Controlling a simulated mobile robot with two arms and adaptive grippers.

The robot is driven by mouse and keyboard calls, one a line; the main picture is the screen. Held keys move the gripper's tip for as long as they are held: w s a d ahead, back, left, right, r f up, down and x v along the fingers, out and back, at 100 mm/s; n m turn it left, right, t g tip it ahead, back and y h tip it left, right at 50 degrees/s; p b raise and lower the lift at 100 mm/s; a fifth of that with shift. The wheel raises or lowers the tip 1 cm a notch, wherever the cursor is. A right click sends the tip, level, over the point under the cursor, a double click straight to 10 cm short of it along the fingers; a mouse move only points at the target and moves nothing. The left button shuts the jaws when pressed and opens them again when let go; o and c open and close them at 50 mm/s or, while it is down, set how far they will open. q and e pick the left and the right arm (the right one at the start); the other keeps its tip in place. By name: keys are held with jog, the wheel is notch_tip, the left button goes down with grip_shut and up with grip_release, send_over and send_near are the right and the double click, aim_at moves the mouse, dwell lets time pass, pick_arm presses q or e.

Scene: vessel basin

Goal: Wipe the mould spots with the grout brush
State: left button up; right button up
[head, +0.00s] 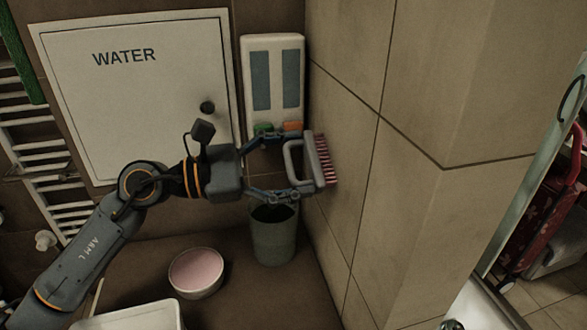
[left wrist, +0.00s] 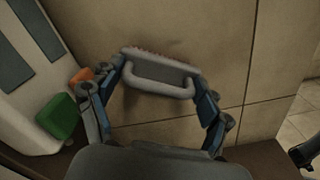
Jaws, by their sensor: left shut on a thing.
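My left gripper (head: 298,164) is shut on the grout brush, with one finger at each end of its body. The brush has a grey loop handle (head: 291,158) facing the gripper and red-pink bristles (head: 326,160) pointing right at the beige tiled wall (head: 345,190). The bristles are touching or very close to the wall; I cannot tell which. The left wrist view shows the brush (left wrist: 160,74) between the fingers (left wrist: 155,110), bristles mostly hidden behind its body. I cannot make out clear mould spots; a faint dark smudge beside the brush may be shadow. My right gripper is not in view.
A white dispenser panel (head: 273,80) with green and orange parts is close behind the gripper. A grey bin (head: 273,235) stands below. A round bowl (head: 196,271) with pink contents is at lower left. A WATER hatch (head: 140,110) and towel rail (head: 40,150) are left.

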pick_arm(q)
jog(key=shift+a+f+b, duration=0.15)
jog(key=shift+a+b, duration=0.2)
jog(key=shift+b, duration=0.15)
jog(key=s+a+b, duration=0.1)
jog(key=a+b, duration=0.4)
jog(key=a, duration=0.3)
jog(key=shift+s+r, duration=0.2)
jog(key=shift+s, duration=0.15)
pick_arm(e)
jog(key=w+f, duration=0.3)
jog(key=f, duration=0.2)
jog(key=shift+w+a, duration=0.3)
